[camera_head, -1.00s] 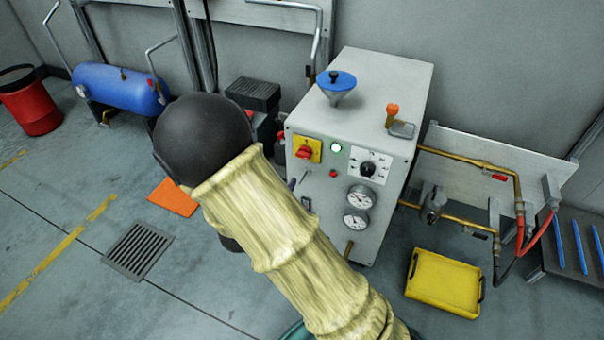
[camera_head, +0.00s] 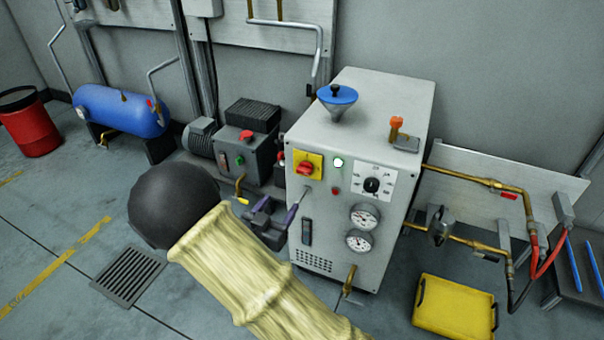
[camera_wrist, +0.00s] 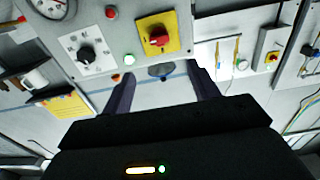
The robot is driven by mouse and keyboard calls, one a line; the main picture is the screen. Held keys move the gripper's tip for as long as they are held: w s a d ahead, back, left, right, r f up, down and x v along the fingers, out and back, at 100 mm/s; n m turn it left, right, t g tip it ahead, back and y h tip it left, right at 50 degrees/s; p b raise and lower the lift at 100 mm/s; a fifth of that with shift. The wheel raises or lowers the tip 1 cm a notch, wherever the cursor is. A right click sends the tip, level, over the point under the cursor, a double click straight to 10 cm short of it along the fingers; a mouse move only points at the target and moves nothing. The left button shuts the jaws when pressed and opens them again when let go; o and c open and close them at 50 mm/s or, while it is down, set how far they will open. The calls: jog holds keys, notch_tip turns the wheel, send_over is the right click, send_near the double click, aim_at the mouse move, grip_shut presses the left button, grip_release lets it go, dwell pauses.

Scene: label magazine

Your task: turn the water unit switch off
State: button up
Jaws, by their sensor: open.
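The water unit is a light grey cabinet (camera_head: 408,115) right of centre. Its red rotary switch (camera_head: 306,169) sits on a yellow plate at the upper left of the front panel. The switch also shows in the wrist view (camera_wrist: 157,37), above the gap between the fingers. A green lamp (camera_head: 338,162) beside it is lit. My gripper (camera_head: 276,212) is open and empty, below and left of the switch in the head view, apart from it. The fingers also show in the wrist view (camera_wrist: 163,88). My forearm hides the floor in front.
The panel also carries a black dial (camera_head: 371,185) and two gauges. A blue funnel (camera_head: 338,97) stands on top. A dark pump (camera_head: 246,140) is left of the cabinet, a blue tank (camera_head: 118,110) farther left. Brass pipes (camera_head: 462,177) and a yellow tray (camera_head: 454,306) are at right.

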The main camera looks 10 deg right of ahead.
aim_at(302, 172)
jog(key=b+x, duration=0.3)
jog(key=x, duration=1.1)
jog(key=shift+w+d+b, duration=0.25)
jog(key=shift+w+b, duration=0.05)
jog(key=shift+b, duration=0.05)
jog(key=shift+f, duration=0.1)
jog(key=c, duration=1)
